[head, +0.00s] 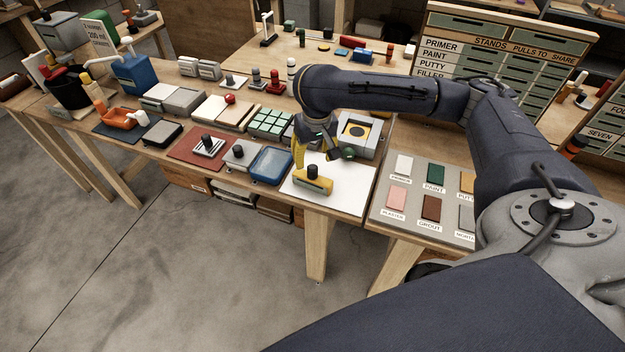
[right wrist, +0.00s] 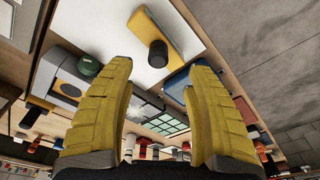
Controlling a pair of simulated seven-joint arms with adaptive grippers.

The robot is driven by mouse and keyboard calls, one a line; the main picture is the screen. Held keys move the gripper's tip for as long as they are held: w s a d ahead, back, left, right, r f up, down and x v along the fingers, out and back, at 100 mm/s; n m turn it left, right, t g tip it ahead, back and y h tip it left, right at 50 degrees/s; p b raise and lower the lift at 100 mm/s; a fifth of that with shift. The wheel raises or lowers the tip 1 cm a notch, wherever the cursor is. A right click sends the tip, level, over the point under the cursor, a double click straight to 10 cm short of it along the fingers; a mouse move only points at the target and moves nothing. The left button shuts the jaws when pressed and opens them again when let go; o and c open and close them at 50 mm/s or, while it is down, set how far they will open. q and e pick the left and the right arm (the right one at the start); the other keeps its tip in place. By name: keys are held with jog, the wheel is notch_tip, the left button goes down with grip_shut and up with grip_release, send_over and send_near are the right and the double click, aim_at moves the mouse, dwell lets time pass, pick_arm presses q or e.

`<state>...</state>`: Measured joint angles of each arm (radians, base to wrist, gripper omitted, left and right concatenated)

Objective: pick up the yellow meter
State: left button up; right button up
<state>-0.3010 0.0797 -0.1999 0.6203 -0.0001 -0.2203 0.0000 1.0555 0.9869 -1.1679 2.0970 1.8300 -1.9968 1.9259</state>
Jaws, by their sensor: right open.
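The yellow meter (head: 316,186), a yellow block with a black knob on top, lies on a white sheet (head: 350,193) at the front of the bench. In the right wrist view the yellow meter (right wrist: 172,27) shows at the top, beyond the fingertips, with its black knob toward the gripper. My right gripper (head: 300,155) is above and just behind it in the head view. Its yellow fingers are apart with nothing between them in the right wrist view (right wrist: 161,78). I see no contact with the meter. My left gripper is not in view.
A grey box with a yellow panel (head: 371,145) stands close behind the sheet. A blue-topped tray (head: 271,164) is just left of it. A board of colour samples (head: 416,221) lies to the right. Bare white sheet surrounds the meter.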

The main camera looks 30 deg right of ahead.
aim_at(313, 167)
jog(key=shift+w+d+f, duration=0.1)
jog(key=shift+w+f, duration=0.1)
jog(key=shift+f, duration=0.95)
jog(key=shift+w+d+f, duration=0.1)
jog(key=shift+w+f, duration=0.1)
jog(key=shift+f, duration=1)
jog(key=shift+w+d+f, duration=0.1)
jog(key=shift+w+f, duration=0.1)
jog(key=shift+f, duration=0.95)
jog(key=shift+c, duration=0.4)
grip_shut()
